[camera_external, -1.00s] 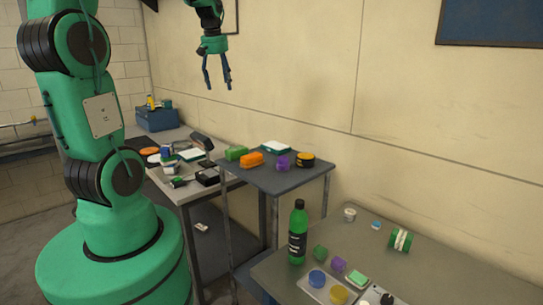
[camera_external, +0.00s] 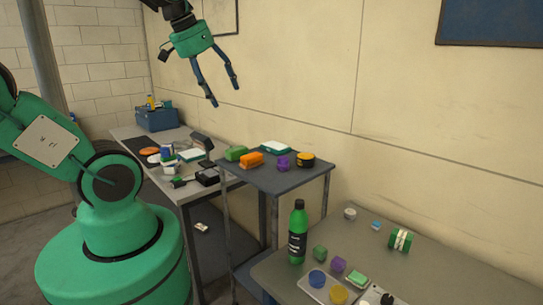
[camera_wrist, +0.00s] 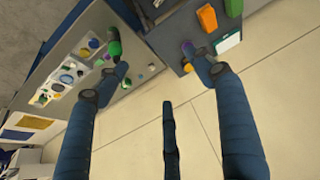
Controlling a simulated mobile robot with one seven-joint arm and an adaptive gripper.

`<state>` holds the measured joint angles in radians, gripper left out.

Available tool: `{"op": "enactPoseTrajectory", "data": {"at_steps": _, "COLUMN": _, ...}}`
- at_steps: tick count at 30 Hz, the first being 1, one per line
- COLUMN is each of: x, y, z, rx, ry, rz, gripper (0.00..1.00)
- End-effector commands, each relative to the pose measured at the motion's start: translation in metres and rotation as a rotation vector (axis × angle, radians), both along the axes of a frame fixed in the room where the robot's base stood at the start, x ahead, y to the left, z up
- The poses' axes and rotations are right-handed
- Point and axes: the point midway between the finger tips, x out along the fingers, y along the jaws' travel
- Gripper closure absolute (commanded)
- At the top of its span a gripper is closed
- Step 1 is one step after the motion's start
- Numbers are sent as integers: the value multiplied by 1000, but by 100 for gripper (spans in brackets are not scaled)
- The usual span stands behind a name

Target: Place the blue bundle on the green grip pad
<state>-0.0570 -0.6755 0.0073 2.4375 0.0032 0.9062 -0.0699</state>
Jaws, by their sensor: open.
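My gripper (camera_external: 225,96) is open and empty, high in the air above the tables in the external view. Its fingers (camera_wrist: 153,62) spread wide in the wrist view. A small blue piece with a pale side (camera_external: 376,225) lies on the front grey table, near the wall; it may be the blue bundle, but it is too small to be sure. A flat green pad with a pale edge (camera_external: 357,277) lies on the front table beside the light tray; it may be the green grip pad. My gripper is far from both.
A green bottle (camera_external: 298,232) stands on the front table (camera_external: 280,272). A blue disc (camera_external: 317,278) and a yellow disc (camera_external: 338,294) sit in the tray. The higher side table (camera_external: 290,182) holds green, orange and purple pieces. The air around my gripper is clear.

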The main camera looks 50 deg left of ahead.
Motion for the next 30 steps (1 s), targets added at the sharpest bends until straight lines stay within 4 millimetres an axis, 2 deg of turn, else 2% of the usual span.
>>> {"op": "enactPoseTrajectory", "data": {"at_steps": 3, "x": -17, "y": -12, "z": -7, "rx": 17, "ry": -15, "rz": -72, "gripper": 32}}
{"op": "enactPoseTrajectory", "data": {"at_steps": 8, "x": -26, "y": -19, "z": -12, "rx": 28, "ry": -24, "rz": -114, "gripper": 32}}
{"op": "enactPoseTrajectory", "data": {"at_steps": 22, "x": -27, "y": -19, "z": -16, "rx": 30, "ry": -24, "rz": -119, "gripper": 32}}
{"op": "enactPoseTrajectory", "data": {"at_steps": 26, "x": -27, "y": -19, "z": -25, "rx": 30, "ry": -24, "rz": -119, "gripper": 32}}
{"op": "enactPoseTrajectory", "data": {"at_steps": 30, "x": -27, "y": -19, "z": -44, "rx": 30, "ry": -24, "rz": -119, "gripper": 32}}
